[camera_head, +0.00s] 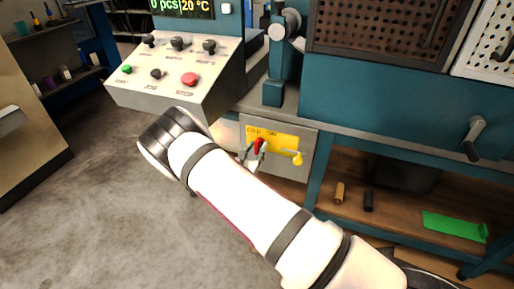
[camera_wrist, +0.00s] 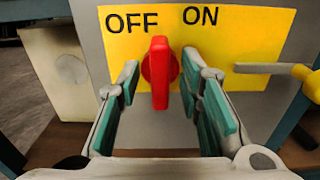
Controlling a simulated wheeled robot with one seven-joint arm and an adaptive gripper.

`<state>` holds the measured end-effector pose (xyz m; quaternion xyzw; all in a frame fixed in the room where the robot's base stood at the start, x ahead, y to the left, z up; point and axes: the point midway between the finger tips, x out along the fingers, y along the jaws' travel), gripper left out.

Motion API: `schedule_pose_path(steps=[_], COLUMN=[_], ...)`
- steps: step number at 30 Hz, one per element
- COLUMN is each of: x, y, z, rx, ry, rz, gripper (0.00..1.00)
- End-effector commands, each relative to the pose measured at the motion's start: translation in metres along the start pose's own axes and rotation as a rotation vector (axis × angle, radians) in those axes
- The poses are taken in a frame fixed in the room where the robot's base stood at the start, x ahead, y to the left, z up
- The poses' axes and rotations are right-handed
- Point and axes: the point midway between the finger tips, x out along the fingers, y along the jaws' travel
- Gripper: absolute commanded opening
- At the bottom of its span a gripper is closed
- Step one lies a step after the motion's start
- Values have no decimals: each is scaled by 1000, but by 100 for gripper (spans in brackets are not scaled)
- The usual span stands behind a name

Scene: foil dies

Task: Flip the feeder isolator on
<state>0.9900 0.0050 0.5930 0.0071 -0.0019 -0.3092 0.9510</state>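The feeder isolator is a red handle (camera_wrist: 160,72) on a yellow plate (camera_wrist: 245,42) marked OFF at left and ON at right. In the wrist view the handle stands about upright, between the two labels. My gripper (camera_wrist: 161,84) is open, with one green-padded finger on each side of the handle. Gaps show between the pads and the handle, so it is not clamped. In the head view the red handle (camera_head: 259,146) shows on the yellow plate (camera_head: 285,140) of a grey box, with my gripper (camera_head: 252,153) at it. My arm hides the box's lower left.
A yellow-knobbed lever (camera_head: 298,158) sits just right of the handle. A control panel (camera_head: 218,85) with knobs and a red button (camera_head: 190,79) is above left. A blue bench (camera_head: 375,105) extends right, with a shelf (camera_head: 400,215) below.

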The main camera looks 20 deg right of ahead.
Motion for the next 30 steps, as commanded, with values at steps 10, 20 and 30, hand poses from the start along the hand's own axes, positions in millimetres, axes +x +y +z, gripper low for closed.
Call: schedule_pose_path(steps=[10,20,30], x=[-70,-107,-109], y=[2,1,1], z=[0,0,0], rx=[-1,2,2], ry=[1,1,0], rz=[5,2,1], gripper=[33,33,33])
